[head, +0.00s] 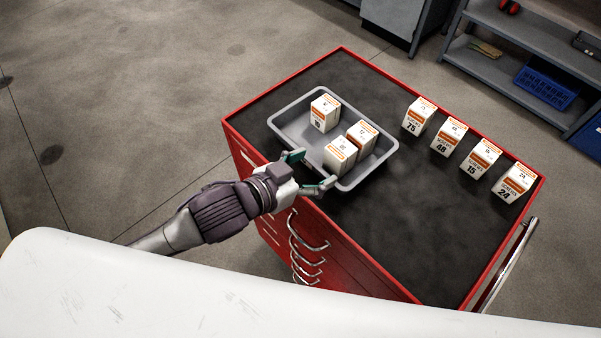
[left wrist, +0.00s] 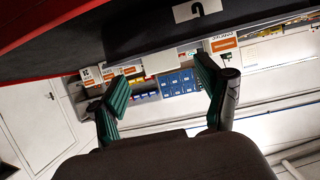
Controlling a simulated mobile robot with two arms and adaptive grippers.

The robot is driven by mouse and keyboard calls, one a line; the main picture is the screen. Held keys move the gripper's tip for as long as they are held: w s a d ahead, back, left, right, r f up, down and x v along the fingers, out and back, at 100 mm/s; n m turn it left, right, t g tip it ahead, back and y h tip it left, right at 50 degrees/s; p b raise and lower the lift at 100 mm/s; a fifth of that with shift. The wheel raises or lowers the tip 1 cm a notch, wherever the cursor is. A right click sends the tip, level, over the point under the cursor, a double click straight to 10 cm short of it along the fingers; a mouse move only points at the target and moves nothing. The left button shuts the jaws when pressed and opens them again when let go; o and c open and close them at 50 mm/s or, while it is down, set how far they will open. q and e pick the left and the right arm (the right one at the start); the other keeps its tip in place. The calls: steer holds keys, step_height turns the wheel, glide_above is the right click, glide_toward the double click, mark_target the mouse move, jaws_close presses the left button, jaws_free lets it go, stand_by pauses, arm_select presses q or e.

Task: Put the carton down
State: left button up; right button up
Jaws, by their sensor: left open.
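Three white-and-orange cartons stand in a grey tray (head: 284,128) on a red tool cabinet: one carton at the back left (head: 325,113), one at the right (head: 361,138), and one nearest my arm (head: 341,155). The last two stand close together. My left gripper (head: 314,170) is open at the tray's near rim, its fingers just short of the nearest carton. In the left wrist view the green-padded fingers (left wrist: 165,95) are spread with nothing between them. My right gripper is not in view.
Several numbered cartons, marked 75 (head: 419,117), 48 (head: 449,136), 15 (head: 479,158) and 24 (head: 514,183), stand in a row along the cabinet's right side. The dark cabinet top (head: 410,220) in front of them is clear. A grey shelf (head: 490,62) stands behind.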

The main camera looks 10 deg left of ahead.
arm_select(q)
steer(key=v, duration=0.3)
steer(key=shift+s+a+r, duration=0.2)
steer(key=shift+s, duration=0.05)
steer(key=shift+f, duration=0.1)
